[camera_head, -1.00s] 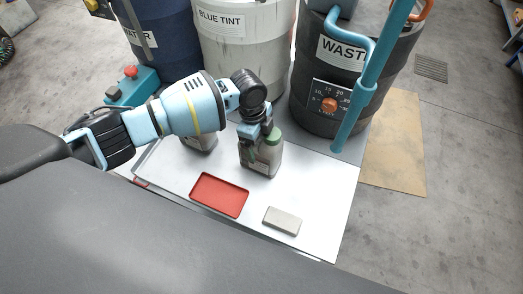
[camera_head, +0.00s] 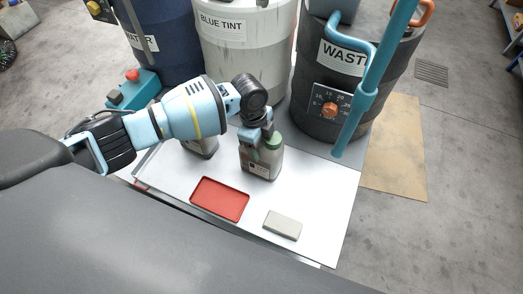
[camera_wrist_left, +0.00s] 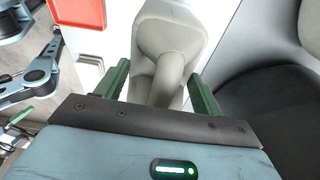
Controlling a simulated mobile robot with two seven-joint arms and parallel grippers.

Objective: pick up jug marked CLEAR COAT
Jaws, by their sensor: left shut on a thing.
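A second grey jug (camera_head: 203,149) stands to the left, partly hidden behind my left arm.
A red tray (camera_head: 220,199) and a small grey block (camera_head: 282,224) lie on the table (camera_head: 318,190) in front of the jugs. Behind stand a WASTE drum (camera_head: 345,100), a BLUE TINT drum (camera_head: 222,50) and a dark blue drum (camera_head: 165,40). A blue pipe (camera_head: 366,90) slants down at right.

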